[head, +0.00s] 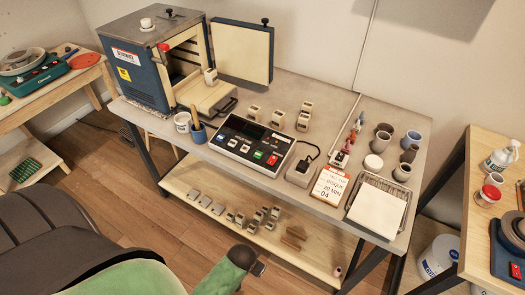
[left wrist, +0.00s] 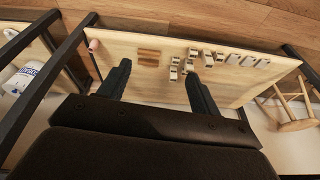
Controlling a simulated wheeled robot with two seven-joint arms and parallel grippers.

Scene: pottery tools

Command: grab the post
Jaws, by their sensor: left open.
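Several small pale posts with dark holes stand on the lower shelf of the table (head: 250,213). In the left wrist view a cluster of them (left wrist: 175,68) lies beyond my fingers, near the right finger, with more in a row to the right. Other similar blocks (head: 278,117) stand on the tabletop. Which post the task means cannot be told. My left gripper (left wrist: 157,76) is open and empty, its fingers apart and pointing at the shelf. In the head view my green left arm ends at the bottom centre. My right gripper is not in view.
The lower shelf (left wrist: 130,50) also holds brown bars (left wrist: 149,57) and a small pinkish cylinder (left wrist: 94,45). Dark table legs flank it. Above are a kiln (head: 145,70) with its door open, a control panel (head: 248,140) and a white-topped tray (head: 378,208). A wooden stool (left wrist: 292,105) stands at right.

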